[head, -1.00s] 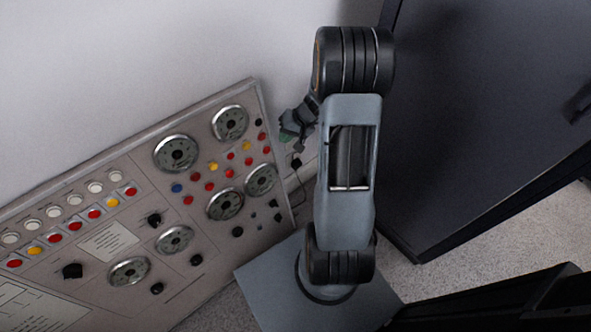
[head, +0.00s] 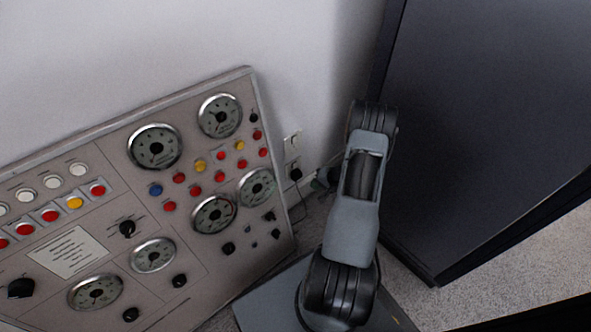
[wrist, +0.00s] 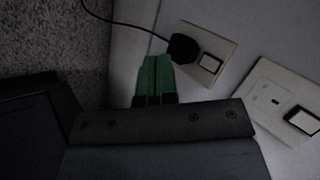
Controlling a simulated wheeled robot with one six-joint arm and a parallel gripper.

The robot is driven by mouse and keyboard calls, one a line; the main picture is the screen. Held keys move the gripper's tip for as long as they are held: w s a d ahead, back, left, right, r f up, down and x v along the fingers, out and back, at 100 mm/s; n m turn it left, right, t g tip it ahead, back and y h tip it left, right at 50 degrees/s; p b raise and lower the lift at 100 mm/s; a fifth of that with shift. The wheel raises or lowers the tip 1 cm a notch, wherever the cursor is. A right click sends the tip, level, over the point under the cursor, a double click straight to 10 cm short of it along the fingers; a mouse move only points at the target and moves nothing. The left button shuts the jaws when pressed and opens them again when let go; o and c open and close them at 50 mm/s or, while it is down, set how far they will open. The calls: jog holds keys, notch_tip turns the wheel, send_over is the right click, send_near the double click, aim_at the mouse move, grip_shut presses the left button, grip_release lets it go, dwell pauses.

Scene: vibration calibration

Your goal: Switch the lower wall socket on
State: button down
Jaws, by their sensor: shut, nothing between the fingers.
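The lower wall socket (wrist: 222,48) is a pale plate with a black plug (wrist: 183,48) in it and a rocker switch (wrist: 210,63) beside the plug. Whether the rocker is on or off cannot be told. The plug also shows in the head view (head: 295,174), low on the wall right of the panel. My gripper (wrist: 152,68) has green fingers, shut together and empty. In the wrist view its tips appear just left of and below the plug, apart from the rocker. In the head view the gripper is small and dark, beside the arm.
An upper socket (wrist: 262,88) with nothing plugged in and its own rocker is on the same wall. A black cable (wrist: 125,25) runs from the plug. A control panel (head: 75,180) with dials and buttons stands left; a large dark cabinet (head: 480,110) stands close on the right.

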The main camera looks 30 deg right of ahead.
jog(key=shift+w, duration=0.15)
jog(key=b, duration=0.1)
send_near(294, 174)
jog(key=shift+s+x, duration=0.25)
jog(key=shift+x, duration=2.45)
jog(key=shift+w+f+b, duration=0.1)
jog(key=shift+f+b, duration=0.05)
jog(key=shift+b, duration=0.2)
jog(key=shift+w+a+b, duration=0.1)
jog(key=shift+w+b, duration=0.2)
jog(key=shift+b, duration=0.05)
jog(key=shift+w, duration=0.3)
dwell(0.5)
jog(key=shift+s+b, duration=0.2)
jog(key=shift+b, duration=0.1)
jog(key=shift+s, duration=0.5)
